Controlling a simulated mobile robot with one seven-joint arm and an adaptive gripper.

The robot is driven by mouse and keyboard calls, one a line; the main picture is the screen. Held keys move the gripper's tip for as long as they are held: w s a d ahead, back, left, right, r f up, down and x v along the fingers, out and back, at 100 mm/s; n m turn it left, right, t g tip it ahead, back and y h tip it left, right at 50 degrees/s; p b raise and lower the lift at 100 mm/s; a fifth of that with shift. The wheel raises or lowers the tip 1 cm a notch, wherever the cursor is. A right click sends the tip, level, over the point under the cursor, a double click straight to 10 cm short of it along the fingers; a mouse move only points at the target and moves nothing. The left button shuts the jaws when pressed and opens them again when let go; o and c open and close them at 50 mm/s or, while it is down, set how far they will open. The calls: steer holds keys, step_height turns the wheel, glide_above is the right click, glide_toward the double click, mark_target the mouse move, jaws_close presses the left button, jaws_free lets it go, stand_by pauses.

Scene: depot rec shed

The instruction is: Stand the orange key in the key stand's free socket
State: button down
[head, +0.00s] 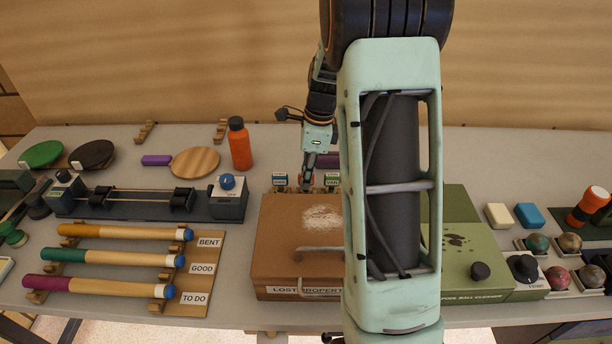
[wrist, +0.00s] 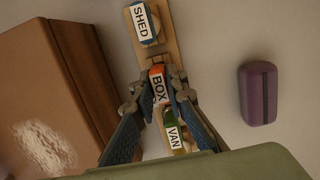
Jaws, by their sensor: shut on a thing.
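The key stand (wrist: 172,48) is a narrow wooden strip in the wrist view. A blue key labelled SHED (wrist: 144,22) stands at its far end and a key labelled VAN (wrist: 176,137), with green and yellow showing, at its near end. My gripper (wrist: 157,96) is shut on the orange key, labelled BOX (wrist: 157,70), between those two and over the strip. Whether the key's lower end is inside the socket is hidden. In the head view, my gripper (head: 307,181) is behind the brown box, between the SHED tag (head: 280,179) and the VAN tag (head: 332,180).
The brown lost property box (head: 275,235) stands close in front of the stand and hides its lower part. A purple block (wrist: 258,93) lies to the right in the wrist view. An orange bottle (head: 240,147) stands to the left in the head view. My arm covers part of the green ball cleaner (head: 460,225).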

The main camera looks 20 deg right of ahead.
steer(key=c, duration=1.8)
jaws_free()
steer(key=shift+c, duration=0.2)
steer(key=shift+r, duration=0.1)
steer(key=shift+r+p, duration=3.65)
steer(key=shift+r, duration=0.8)
